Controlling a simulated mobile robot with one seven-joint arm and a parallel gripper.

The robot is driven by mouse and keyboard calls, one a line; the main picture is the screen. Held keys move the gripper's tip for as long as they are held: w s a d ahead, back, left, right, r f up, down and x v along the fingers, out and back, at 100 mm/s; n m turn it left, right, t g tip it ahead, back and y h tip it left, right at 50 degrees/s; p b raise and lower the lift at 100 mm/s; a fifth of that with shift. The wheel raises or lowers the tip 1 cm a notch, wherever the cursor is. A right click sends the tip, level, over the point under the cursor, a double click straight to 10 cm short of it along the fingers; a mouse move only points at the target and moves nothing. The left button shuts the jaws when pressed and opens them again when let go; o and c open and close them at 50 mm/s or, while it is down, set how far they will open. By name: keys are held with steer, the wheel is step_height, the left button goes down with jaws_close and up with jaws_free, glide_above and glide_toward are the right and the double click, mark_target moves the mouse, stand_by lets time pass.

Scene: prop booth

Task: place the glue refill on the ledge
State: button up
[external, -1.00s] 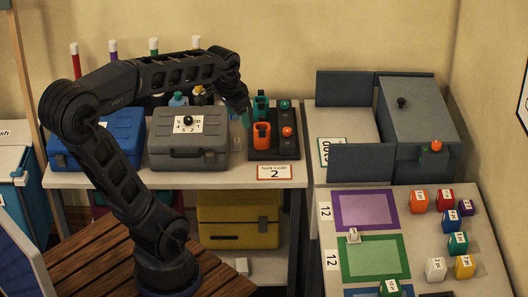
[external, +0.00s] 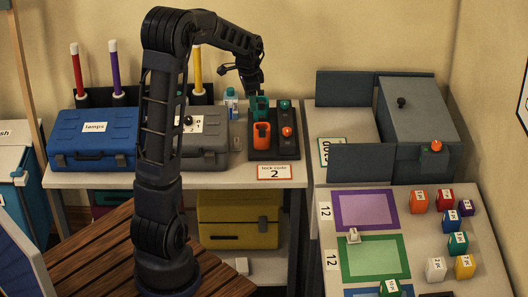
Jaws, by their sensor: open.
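A small pale bottle with a blue cap (external: 231,104) stands upright on the bench, behind the right end of the grey case. It may be the glue refill, but its label is too small to read. My gripper (external: 256,94) points down just above the teal holder (external: 260,107), to the right of the bottle and apart from it. It is open, and I see nothing held in it. I cannot tell which surface is the ledge.
The grey case (external: 208,150) and blue case (external: 95,140) stand left on the bench. An orange holder (external: 261,137) shares the dark base (external: 287,150) with the teal one. Coloured tubes (external: 116,70) stand behind. A grey cabinet (external: 415,115) is at right.

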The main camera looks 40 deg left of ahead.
mark_target(236, 144)
steer(key=w+a+f+m+g, duration=0.1)
steer(key=w+a+f+m, duration=0.35)
steer(key=a+f, duration=1)
steer(key=shift+n+h, duration=0.3)
steer(key=shift+n, duration=0.65)
steer(key=shift+w+d+f, duration=0.3)
steer(key=shift+d+f, duration=0.05)
steer(key=shift+f, duration=1.7)
steer(key=shift+w+d+f, duration=0.3)
steer(key=shift+w+f, duration=0.05)
steer(key=shift+f, duration=1.75)
steer(key=shift+w+d+f, duration=0.3)
steer(key=shift+d+f, duration=0.05)
steer(key=shift+f, duration=1.7)
steer(key=c, duration=1.1)
steer(key=shift+r, duration=0.15)
steer(key=shift+c, duration=0.2)
